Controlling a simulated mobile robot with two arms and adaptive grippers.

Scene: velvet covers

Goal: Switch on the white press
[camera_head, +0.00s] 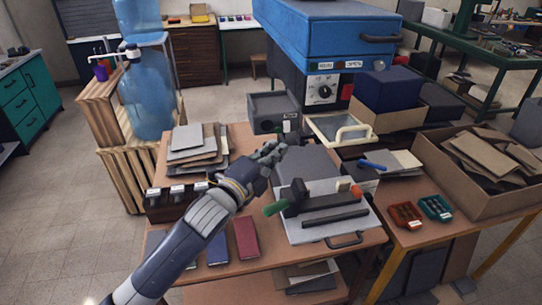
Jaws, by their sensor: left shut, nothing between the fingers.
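A light grey-white press (325,232) stands on the wooden table, with dark bars, a green grip (275,208) and an orange-tipped part (350,188) on top and a dark handle at its front. I take it to be the white press; I cannot make out its switch or whether it is on. My left gripper (275,151) is shut and empty. It appears over the back left of the press, in front of a small grey box-shaped device (273,110); I cannot tell whether it touches anything. My left forearm crosses the table's left part. My right gripper is not in view.
A big blue machine (320,40) with a dial stands behind. Board sheets (195,143) lie at the table's left. Dark blue and red covers (246,237) lie at the front. A cardboard box (480,170) and small red and green trays (405,215) stand right. Floor at left is clear.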

